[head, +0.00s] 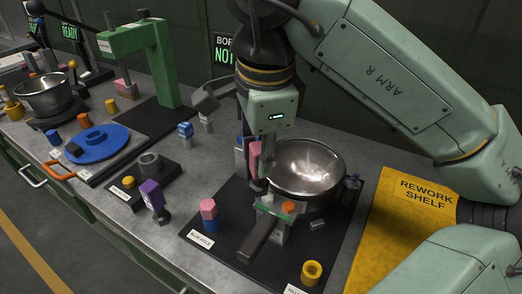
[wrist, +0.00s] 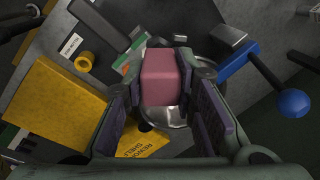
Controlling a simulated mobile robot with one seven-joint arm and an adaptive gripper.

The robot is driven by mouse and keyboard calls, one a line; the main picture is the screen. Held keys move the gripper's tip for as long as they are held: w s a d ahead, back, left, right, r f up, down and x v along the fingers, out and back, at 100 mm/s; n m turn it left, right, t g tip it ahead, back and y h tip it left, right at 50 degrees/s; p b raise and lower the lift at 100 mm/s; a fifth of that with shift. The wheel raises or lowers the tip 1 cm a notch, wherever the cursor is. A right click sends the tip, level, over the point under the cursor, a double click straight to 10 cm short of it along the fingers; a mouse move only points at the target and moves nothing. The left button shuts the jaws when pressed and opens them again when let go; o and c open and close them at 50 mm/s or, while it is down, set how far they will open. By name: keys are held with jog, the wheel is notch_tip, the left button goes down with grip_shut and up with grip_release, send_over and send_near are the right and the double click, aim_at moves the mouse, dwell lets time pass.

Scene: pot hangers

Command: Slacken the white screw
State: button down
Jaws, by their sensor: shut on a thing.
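My gripper (head: 262,165) points down at the left rim of a shiny metal bowl (head: 312,165) on a dark mat (head: 215,235). It is shut on a pink block (head: 254,158). In the wrist view the pink block (wrist: 160,78) sits between the two dark finger pads, with the bowl (wrist: 160,117) partly hidden behind it. I cannot make out a white screw in either view; the gripper and arm hide part of the area around the bowl.
A pink-and-blue piece (head: 209,213) and a yellow ring (head: 312,272) are nearby. A yellow rework sheet (head: 395,225) lies right. In the wrist view, a blue ball-ended lever (wrist: 293,102) is at right.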

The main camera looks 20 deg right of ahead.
jog(key=n, duration=0.4)
jog(key=shift+y, duration=0.4)
jog(key=shift+m, duration=0.6)
jog(key=shift+r+p, duration=0.75)
jog(key=shift+r, duration=0.25)
jog(key=shift+r, duration=0.15)
notch_tip(320, 180, up, 5)
jog(key=p, duration=0.4)
